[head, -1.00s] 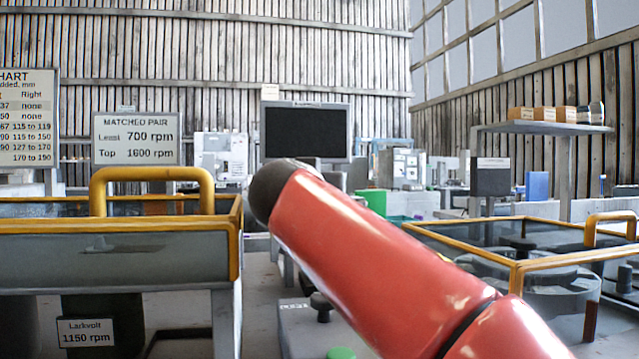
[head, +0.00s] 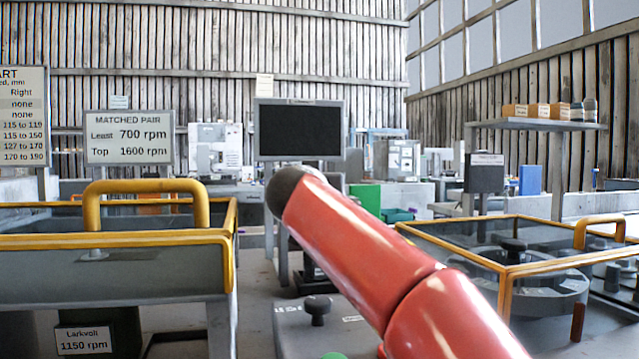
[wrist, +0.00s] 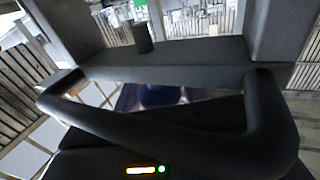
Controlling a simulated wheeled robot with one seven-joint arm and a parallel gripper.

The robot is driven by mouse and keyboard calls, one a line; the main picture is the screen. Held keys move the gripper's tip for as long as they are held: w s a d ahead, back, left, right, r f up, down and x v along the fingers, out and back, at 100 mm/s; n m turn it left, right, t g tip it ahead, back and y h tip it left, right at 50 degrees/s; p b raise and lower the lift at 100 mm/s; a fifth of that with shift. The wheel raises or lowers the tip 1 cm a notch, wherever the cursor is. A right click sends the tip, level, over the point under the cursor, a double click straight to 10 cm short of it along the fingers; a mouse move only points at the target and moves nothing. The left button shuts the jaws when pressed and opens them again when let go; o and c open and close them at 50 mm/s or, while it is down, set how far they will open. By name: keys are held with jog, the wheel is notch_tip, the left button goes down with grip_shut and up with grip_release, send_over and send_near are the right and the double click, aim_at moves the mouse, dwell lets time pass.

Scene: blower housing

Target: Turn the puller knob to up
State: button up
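A black knob (head: 317,309) stands on a grey box (head: 300,335) low in the middle of the head view, between two yellow-framed guards. I cannot read whether it is the puller knob, or which way it points. A green button (head: 334,356) shows at the bottom edge of the box. My red arm crosses in front of the box's right side. My gripper does not show in the head view. In the wrist view, the grey fingers of my gripper (wrist: 170,20) stand wide apart. A short dark stub (wrist: 142,37) shows between them; I cannot tell what it is.
A yellow-framed guard (head: 120,240) stands at the left and another (head: 510,270) at the right, over round grey parts. A dark monitor (head: 298,130) and a sign (head: 129,138) stand behind. A narrow floor gap lies between the left guard and the grey box.

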jog(key=c, duration=0.6)
jog(key=shift+f+n+y+b, duration=0.1)
jog(key=shift+n+y+b, duration=0.2)
jog(key=shift+n+y, duration=0.5)
jog(key=y, duration=0.1)
jog(key=n+y+p, duration=0.1)
jog(key=shift+a+r+y, duration=0.15)
jog(key=shift+r+y, duration=0.05)
jog(key=shift+y, duration=0.2)
jog(key=n+y+p, duration=0.1)
jog(key=p, duration=0.1)
jog(key=shift+a+r+y+p, duration=0.15)
jog(key=shift+y+p, duration=0.15)
jog(key=shift+y, duration=0.1)
jog(key=shift+a+f+n+g+y+p, duration=0.1)
jog(key=shift+f+n+g+y+p, duration=0.2)
jog(key=shift+n+y+p, duration=0.3)
jog(key=o, duration=1)
